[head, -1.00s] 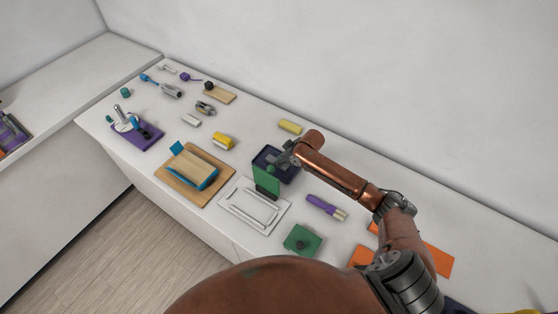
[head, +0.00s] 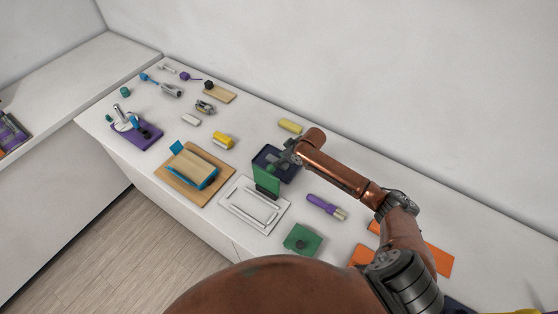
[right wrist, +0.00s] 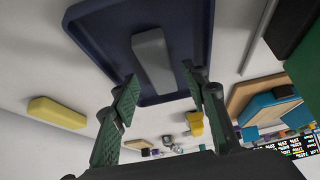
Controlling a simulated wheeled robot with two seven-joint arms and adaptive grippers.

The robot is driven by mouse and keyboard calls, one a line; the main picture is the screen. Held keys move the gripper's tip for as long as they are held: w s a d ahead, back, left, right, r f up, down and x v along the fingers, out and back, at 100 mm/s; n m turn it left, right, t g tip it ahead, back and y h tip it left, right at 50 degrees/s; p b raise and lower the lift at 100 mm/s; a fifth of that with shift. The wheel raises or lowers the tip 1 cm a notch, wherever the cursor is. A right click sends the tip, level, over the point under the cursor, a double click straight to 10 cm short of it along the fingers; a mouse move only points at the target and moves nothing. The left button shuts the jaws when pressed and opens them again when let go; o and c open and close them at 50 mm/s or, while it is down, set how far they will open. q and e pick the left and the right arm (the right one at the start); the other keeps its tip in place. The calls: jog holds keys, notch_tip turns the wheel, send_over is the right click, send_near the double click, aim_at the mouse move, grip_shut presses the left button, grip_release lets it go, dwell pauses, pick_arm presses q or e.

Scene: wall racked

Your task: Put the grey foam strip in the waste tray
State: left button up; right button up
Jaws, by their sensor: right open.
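The grey foam strip (right wrist: 153,60) shows in the right wrist view, over the floor of the dark navy waste tray (right wrist: 85,14). Its near end lies close to the tray's rim; I cannot tell if it rests flat. In the head view the tray (head: 262,152) stands near the middle of the bench, partly covered by my right gripper (head: 281,160). My right gripper (right wrist: 158,88) is open, its green-padded fingers apart with nothing between them, close to the strip's near end. In the head view the strip is not clearly seen. My left gripper is out of view.
A green upright panel (head: 266,179) and a white frame plate (head: 238,207) stand in front of the tray. A yellow block (head: 290,126) lies behind it, a purple tool (head: 322,204) to its right. A wooden board (head: 170,190) lies to the left, with several small items beyond.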

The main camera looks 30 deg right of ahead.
jog(key=v, duration=1.1)
jog(key=shift+r, duration=0.1)
